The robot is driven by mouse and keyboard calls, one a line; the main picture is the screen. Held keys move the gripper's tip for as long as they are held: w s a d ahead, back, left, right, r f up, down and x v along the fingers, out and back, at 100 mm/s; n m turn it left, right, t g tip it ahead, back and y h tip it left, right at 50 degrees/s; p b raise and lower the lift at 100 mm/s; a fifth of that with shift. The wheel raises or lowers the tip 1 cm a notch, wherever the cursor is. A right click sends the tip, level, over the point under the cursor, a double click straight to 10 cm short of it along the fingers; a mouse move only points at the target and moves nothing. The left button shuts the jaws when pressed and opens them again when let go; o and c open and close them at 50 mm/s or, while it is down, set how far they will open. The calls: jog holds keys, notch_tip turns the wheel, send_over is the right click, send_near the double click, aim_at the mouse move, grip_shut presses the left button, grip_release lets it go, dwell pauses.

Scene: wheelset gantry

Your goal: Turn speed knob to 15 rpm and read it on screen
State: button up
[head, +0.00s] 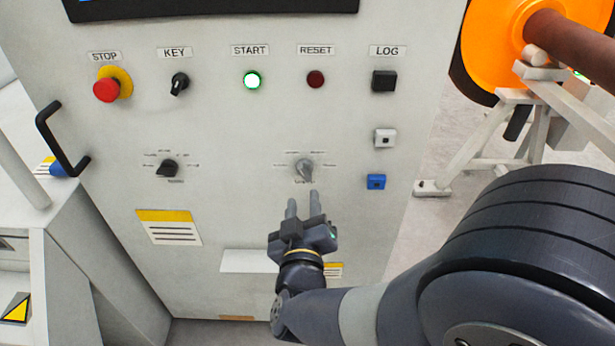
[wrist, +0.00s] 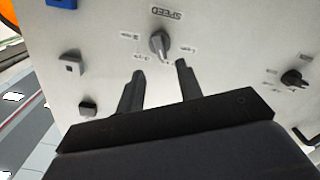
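The grey speed knob (head: 304,170) sits on the right half of the pale panel, with small tick labels around it. In the wrist view the knob (wrist: 159,43) stands under the upside-down SPEED label (wrist: 166,13), just beyond my fingertips. My gripper (head: 303,202) is open and empty, in front of and below the knob. In the wrist view its two fingers (wrist: 160,72) are apart, with bare panel between them. The screen (head: 210,8) shows only its dark lower edge at the top, so no reading is visible. The knob's tick labels are too small to read.
A black knob (head: 168,168) sits to the left. Above are the red STOP button (head: 107,90), key switch (head: 179,84), lit green START (head: 252,80), RESET (head: 315,79) and black LOG button (head: 383,81). A handle (head: 58,140) juts out at left.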

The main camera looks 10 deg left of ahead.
aim_at(304, 175)
jog(key=x, duration=0.7)
jog(key=shift+w+a, duration=0.15)
jog(key=shift+w, duration=0.2)
jog(key=shift+c, duration=0.2)
grip_shut()
